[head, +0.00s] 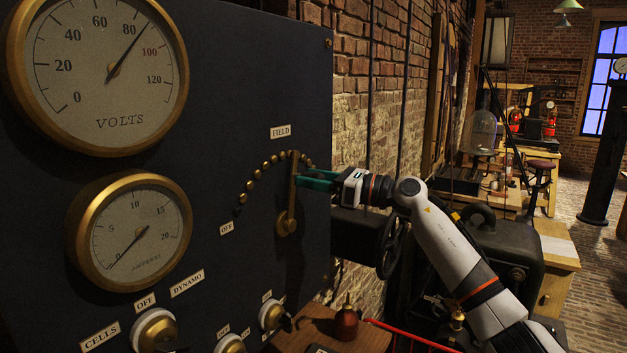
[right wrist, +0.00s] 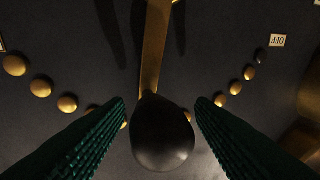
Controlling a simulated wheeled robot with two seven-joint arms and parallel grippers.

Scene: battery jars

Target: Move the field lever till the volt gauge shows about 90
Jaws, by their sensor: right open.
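The volt gauge (head: 95,110) is at the upper left of the dark panel in the head view. Its needle points between 80 and 100, a little below the midpoint. The brass field lever (head: 291,200) stands nearly upright on its hub, below the FIELD label (head: 281,131). In the right wrist view the lever's brass arm (right wrist: 155,50) ends in a black knob (right wrist: 163,135). My right gripper (head: 302,179) is at the lever with its green fingers open; in the wrist view they (right wrist: 160,112) lie on either side of the knob, with gaps. My left gripper is out of view.
Brass contact studs (head: 258,172) arc around the lever, with an OFF label (head: 227,228) at the lower left end. An ammeter (head: 130,277) below reads near 0. Switch knobs (head: 153,330) line the panel's bottom.

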